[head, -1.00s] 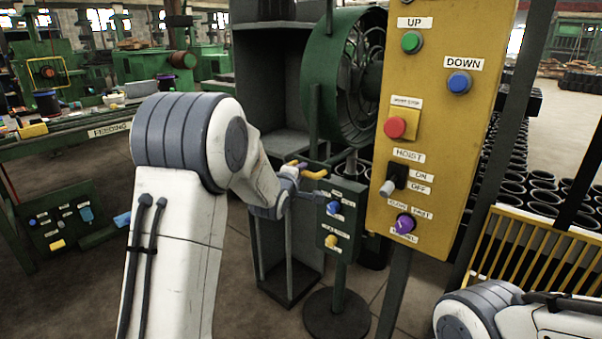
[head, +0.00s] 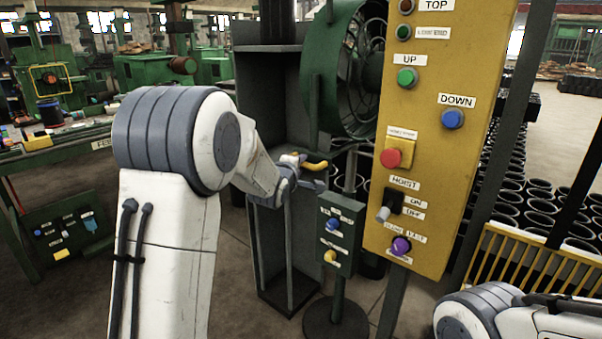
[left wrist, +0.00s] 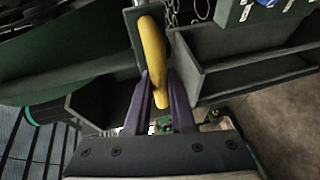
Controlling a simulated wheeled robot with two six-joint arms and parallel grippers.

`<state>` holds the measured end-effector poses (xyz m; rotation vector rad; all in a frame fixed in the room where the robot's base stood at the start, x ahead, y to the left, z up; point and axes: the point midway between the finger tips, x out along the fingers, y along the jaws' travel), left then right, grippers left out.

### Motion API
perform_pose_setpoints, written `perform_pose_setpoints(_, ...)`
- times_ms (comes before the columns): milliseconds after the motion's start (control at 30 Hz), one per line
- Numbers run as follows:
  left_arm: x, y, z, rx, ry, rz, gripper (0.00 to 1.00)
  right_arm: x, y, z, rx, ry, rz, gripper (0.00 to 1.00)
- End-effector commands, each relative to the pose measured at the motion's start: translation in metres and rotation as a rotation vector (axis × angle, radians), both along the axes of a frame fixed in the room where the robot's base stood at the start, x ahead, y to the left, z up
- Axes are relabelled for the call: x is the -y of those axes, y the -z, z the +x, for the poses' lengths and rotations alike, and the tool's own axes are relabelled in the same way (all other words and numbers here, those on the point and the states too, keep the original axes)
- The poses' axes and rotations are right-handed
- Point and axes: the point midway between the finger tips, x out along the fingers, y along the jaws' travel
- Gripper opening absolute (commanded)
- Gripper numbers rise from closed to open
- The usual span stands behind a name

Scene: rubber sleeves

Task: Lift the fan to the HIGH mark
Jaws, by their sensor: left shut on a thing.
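The fan is a large green ring (head: 322,88) with a dark grille, upright on a post (head: 349,172) behind the yellow control panel. The panel hides its right part. My left gripper (head: 308,181) is just below the fan, closed on a yellow handle (head: 318,166). In the left wrist view, the purple fingers of my left gripper (left wrist: 159,92) stand on both sides of the yellow handle (left wrist: 152,48). The handle's joint with the fan or post is not clear. No HIGH mark can be read. My right gripper is out of view.
A small green box (head: 337,243) with blue and yellow knobs stands on the post below the handle. The yellow panel (head: 440,150) with hoist buttons is close on the right. A tall dark open cabinet (head: 268,110) stands behind my left gripper. A yellow barrier (head: 535,262) is at the right.

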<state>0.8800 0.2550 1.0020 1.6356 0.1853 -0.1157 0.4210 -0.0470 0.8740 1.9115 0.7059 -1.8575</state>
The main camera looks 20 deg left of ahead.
Motion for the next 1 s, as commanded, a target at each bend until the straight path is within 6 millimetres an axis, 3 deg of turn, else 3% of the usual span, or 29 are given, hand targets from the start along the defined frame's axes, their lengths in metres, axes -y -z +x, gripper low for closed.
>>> perform_pose_setpoints(33,0.000,-0.039,0.001,0.021,0.000,0.002,0.00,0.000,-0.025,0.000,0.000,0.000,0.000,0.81)
perform_pose_setpoints(200,-0.001,-0.090,0.001,0.021,0.000,0.001,0.00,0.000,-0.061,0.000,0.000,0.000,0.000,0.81)
perform_pose_setpoints(400,-0.001,-0.133,0.001,0.019,0.000,0.002,0.00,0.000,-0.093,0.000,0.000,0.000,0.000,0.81)
perform_pose_setpoints(600,-0.001,-0.155,0.001,0.017,-0.001,0.002,0.00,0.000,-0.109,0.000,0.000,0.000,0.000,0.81)
perform_pose_setpoints(1000,-0.001,-0.163,0.001,0.021,0.000,0.001,0.00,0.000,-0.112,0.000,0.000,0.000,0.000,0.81)
